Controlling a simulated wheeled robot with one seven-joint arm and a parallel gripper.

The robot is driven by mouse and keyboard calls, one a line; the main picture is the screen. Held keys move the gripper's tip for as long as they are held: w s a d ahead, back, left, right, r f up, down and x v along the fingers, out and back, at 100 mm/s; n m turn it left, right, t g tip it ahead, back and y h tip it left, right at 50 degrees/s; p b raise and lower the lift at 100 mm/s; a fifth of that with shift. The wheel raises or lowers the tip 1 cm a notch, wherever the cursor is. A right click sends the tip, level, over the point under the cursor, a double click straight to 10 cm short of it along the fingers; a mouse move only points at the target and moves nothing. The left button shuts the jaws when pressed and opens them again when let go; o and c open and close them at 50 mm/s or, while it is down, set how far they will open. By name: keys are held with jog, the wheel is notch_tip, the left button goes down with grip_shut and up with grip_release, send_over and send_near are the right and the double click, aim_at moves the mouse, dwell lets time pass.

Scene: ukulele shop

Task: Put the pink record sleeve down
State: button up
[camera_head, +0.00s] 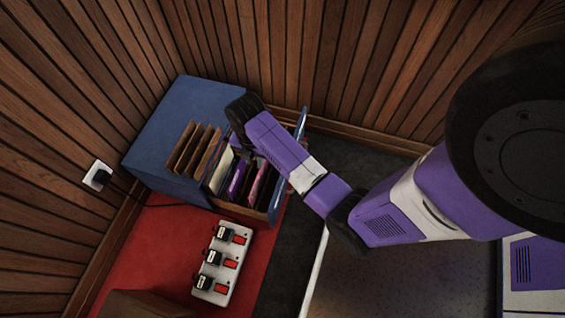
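A pink record sleeve (258,182) stands on edge, slightly tilted, among other sleeves in the open front bin of a blue cabinet (180,125). A purple sleeve (237,178) stands to its left. My arm reaches over the bin from the right. The dark end of my arm, with my gripper (238,146), is above the back of the bin. The fingers are hidden or too dark to make out, so I cannot tell whether they touch or hold the pink sleeve.
A white power strip (222,264) with black plugs lies on the red carpet (165,250) in front. A wall outlet (98,176) is at left. Wood-slat walls close in behind and left.

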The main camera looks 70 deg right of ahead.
jog(key=s+a+r+m+t+h, duration=0.2)
jog(key=s+a+m+t, duration=0.6)
jog(key=a, duration=0.5)
jog(key=s+a+r+m+t, duration=0.1)
jog(key=s+r+m+t, duration=0.1)
jog(key=r, duration=0.6)
jog(key=s+a+r+m+t+y, duration=0.1)
jog(key=s+r+m, duration=0.3)
jog(key=r, duration=0.5)
jog(key=s+a+r+m+t+y, duration=0.1)
jog(key=s+a+r+m+t, duration=0.2)
jog(key=r, duration=0.5)
jog(key=shift+s+a+r+m+t, duration=0.2)
jog(key=shift+s+m+t, duration=0.2)
jog(key=shift+s+m, duration=0.3)
